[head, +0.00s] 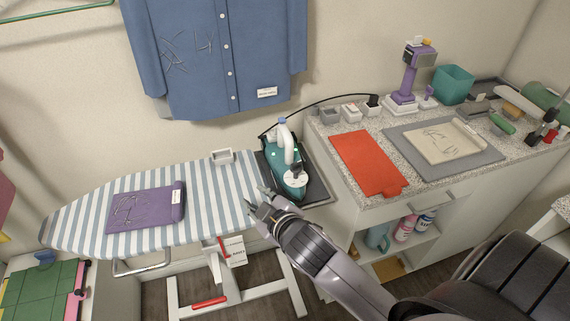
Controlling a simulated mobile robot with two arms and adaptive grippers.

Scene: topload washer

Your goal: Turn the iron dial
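The teal and white iron (289,186) rests on a dark pad (319,190) at the right end of the striped ironing board (80,214). A round white part that looks like its dial (296,176) faces up on the iron, below the white handle. My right gripper (258,199) is just left of and in front of the iron, over the board's edge. Its fingers are apart with nothing seen between them. They look clear of the iron, though the exact gap is hard to judge. My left gripper is not in view.
A folded purple cloth (146,209) lies on the board. A black cord (325,101) runs from the iron to the speckled counter (330,128), which holds a red cloth (368,163) and grey mat (480,155). A blue shirt (205,60) hangs behind.

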